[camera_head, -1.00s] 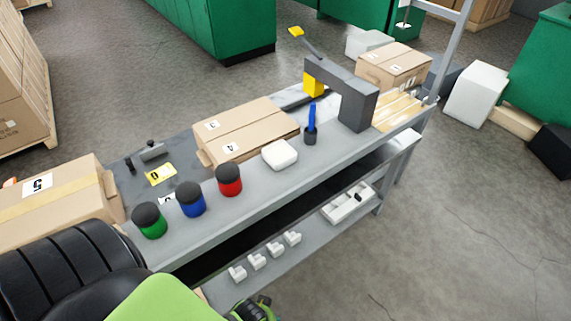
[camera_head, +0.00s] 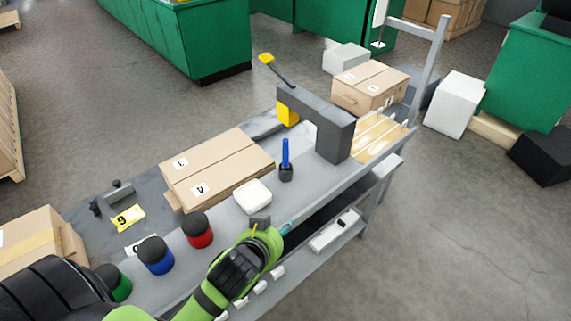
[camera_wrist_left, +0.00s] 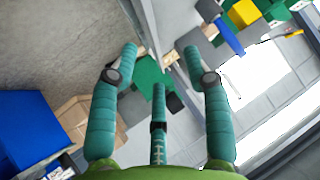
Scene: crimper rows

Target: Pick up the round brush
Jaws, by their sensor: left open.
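The round brush (camera_head: 286,160) appears to be the upright item with a blue handle and a dark round base, standing on the grey bench between the white box and the dark grey arch. My left gripper (camera_head: 275,226) is near the bench's front edge, in front of the white box and apart from the brush. Its teal fingers are spread and empty in the left wrist view (camera_wrist_left: 160,62). A blue bar shows at the upper right there, but I cannot tell if it is the brush. My right gripper is not in view.
A white box (camera_head: 252,196) lies left of the brush. The dark grey arch (camera_head: 318,118) stands close at its right. Red (camera_head: 198,231), blue (camera_head: 157,255) and green (camera_head: 115,283) dark-lidded jars line the front. A cardboard box (camera_head: 217,168) lies behind.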

